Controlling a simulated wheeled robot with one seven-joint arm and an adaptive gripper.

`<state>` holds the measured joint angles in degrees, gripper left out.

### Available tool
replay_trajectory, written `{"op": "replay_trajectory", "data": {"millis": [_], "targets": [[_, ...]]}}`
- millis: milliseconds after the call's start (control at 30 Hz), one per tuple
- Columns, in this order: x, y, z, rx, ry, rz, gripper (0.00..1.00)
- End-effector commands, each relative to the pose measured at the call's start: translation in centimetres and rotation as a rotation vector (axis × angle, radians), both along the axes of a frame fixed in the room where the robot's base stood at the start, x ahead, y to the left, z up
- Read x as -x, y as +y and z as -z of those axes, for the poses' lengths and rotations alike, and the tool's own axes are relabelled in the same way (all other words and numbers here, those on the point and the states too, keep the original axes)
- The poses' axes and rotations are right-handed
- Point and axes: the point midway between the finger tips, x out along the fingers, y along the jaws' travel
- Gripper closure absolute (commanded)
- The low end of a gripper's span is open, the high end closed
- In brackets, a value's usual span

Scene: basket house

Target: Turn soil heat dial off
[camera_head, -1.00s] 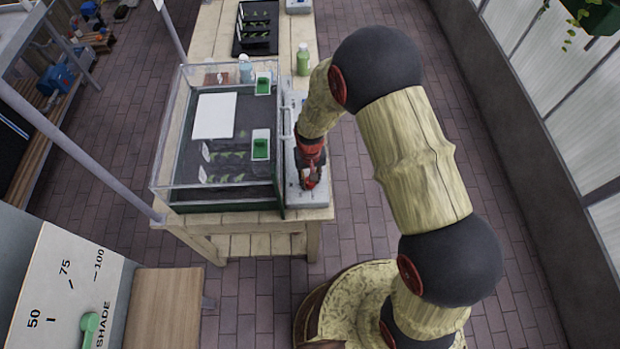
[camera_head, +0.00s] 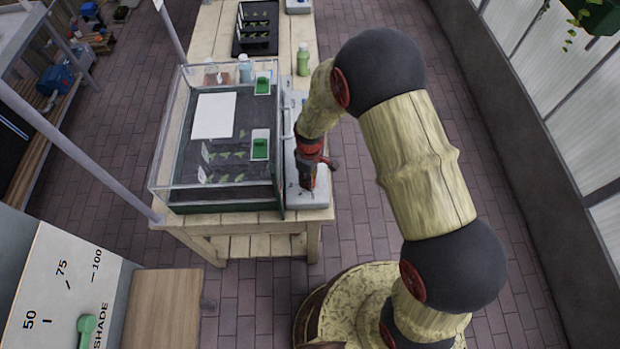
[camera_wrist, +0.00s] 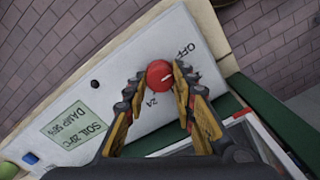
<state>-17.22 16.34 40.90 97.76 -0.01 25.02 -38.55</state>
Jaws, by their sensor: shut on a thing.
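The soil heat dial is a red round knob (camera_wrist: 160,74) with a white pointer line, on a white control panel (camera_wrist: 185,30) in the wrist view. The pointer slants toward the lower right. The marks "OFF" and "24" are printed near the dial. My gripper (camera_wrist: 158,80) has its two fingers on either side of the knob and is shut on it. In the head view my gripper (camera_head: 307,188) is over the panel (camera_head: 322,198) beside the glass propagator, and it hides the dial there. A display (camera_wrist: 78,127) on the panel reads "SOIL 29°C" and "DAMP 58%", with the digits small.
The glass propagator (camera_head: 165,187) with seedlings stands left of the panel on a wooden bench (camera_head: 262,219). A green bottle (camera_head: 303,60) stands behind. A shade panel (camera_head: 45,270) with a green lever (camera_head: 87,328) is at lower left. Brick floor is clear on the right.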

Motion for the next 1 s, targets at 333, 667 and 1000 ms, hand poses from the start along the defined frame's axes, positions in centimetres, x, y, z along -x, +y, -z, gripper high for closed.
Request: {"op": "replay_trajectory", "data": {"millis": [333, 667, 1000], "targets": [[-0.14, 0.08, -0.09, -0.001, -0.003, -0.154, 0.99], [-0.14, 0.08, -0.10, -0.001, -0.003, -0.187, 0.99], [-0.14, 0.08, -0.10, -0.001, -0.003, -0.187, 0.69]]}}
